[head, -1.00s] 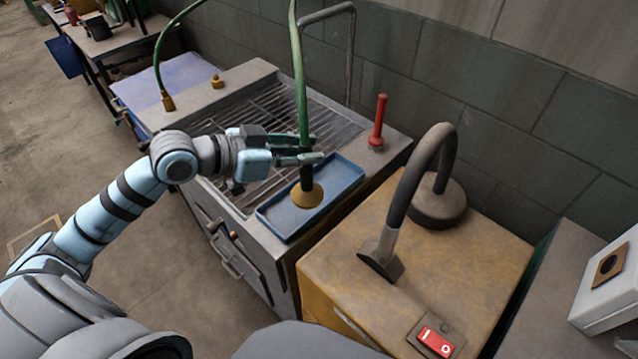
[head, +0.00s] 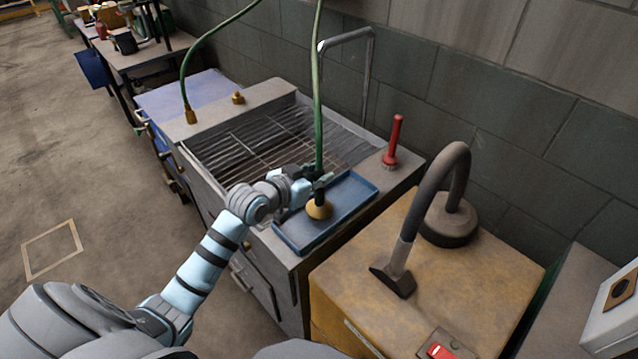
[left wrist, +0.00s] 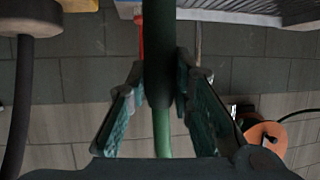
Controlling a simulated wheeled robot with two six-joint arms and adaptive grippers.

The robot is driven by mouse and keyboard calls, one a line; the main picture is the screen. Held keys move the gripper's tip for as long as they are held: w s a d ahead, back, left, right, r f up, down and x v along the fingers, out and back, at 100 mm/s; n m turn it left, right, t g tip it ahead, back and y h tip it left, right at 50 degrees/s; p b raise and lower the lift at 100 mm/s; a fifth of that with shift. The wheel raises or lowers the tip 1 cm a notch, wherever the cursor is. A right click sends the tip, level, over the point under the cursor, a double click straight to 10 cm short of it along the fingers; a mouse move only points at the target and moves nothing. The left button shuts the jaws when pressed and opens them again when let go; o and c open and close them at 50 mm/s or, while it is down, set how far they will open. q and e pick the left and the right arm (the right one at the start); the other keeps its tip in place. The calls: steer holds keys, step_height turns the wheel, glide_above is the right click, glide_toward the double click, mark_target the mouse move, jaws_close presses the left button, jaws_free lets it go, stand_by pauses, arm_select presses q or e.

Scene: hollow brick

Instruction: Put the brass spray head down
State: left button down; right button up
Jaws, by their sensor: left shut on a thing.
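The brass spray head (head: 319,209) points down over the blue tray (head: 290,248), around the tray's middle. I cannot tell whether it touches the tray floor. A dark grip and a green hose (head: 318,100) rise from it. My left gripper (head: 322,181) is shut around the dark grip, just above the brass part. In the left wrist view the dark grip (left wrist: 158,60) stands between the fingers of the gripper (left wrist: 165,85), with the green hose below it; the brass part is out of that picture. My right gripper is not in view.
The tray lies on a grey bench beside a wire grate (head: 285,140). A red handle (head: 393,140) stands behind the tray. A yellow box (head: 480,270) with a dark bent hose (head: 430,185) is to the right. A second green hose (head: 190,75) hangs at the left.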

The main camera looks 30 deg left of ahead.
arm_select(q)
steer(key=shift+w+f, duration=0.1)
steer(key=shift+f, duration=0.85)
steer(key=shift+w+f, duration=0.1)
steer(key=shift+f, duration=0.05)
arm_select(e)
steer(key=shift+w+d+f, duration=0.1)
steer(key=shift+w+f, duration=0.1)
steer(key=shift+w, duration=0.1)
arm_select(q)
steer(key=c, duration=1.4)
jaws_free()
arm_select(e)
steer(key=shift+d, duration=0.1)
arm_select(q)
steer(key=p+v, duration=0.2)
steer(key=v, duration=1)
steer(key=shift+r+p, duration=0.2)
steer(key=shift+p, duration=0.2)
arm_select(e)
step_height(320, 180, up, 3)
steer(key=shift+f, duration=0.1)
